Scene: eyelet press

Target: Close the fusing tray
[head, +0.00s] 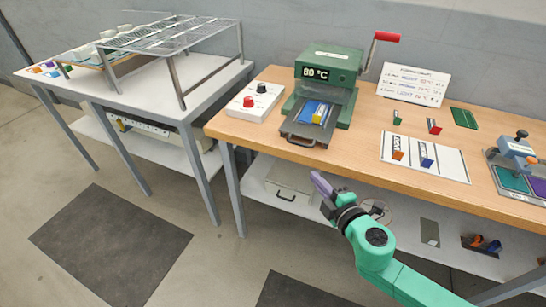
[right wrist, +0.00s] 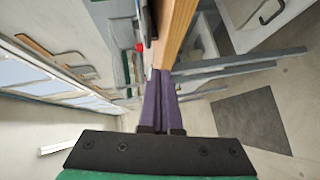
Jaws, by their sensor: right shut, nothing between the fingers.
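The green fusing press (head: 330,62) stands at the back left of the wooden bench, its display reading 80 °C and a red-handled lever at its right. Its grey fusing tray (head: 292,128) sticks out at the front, toward the bench's front edge. A blue and yellow piece (head: 314,112) lies on the tray. My right gripper (head: 315,177) has purple fingers, is shut and empty, and is in front of the bench edge, apart from the tray. Its closed fingers also show in the right wrist view (right wrist: 158,85). My left gripper is out of view.
A white box with red and black knobs (head: 253,101) sits left of the press. A white mat (head: 440,160) with small tagged pieces, and a sign (head: 413,84), are to the right. A grey side table (head: 190,108) with a wire rack stands left.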

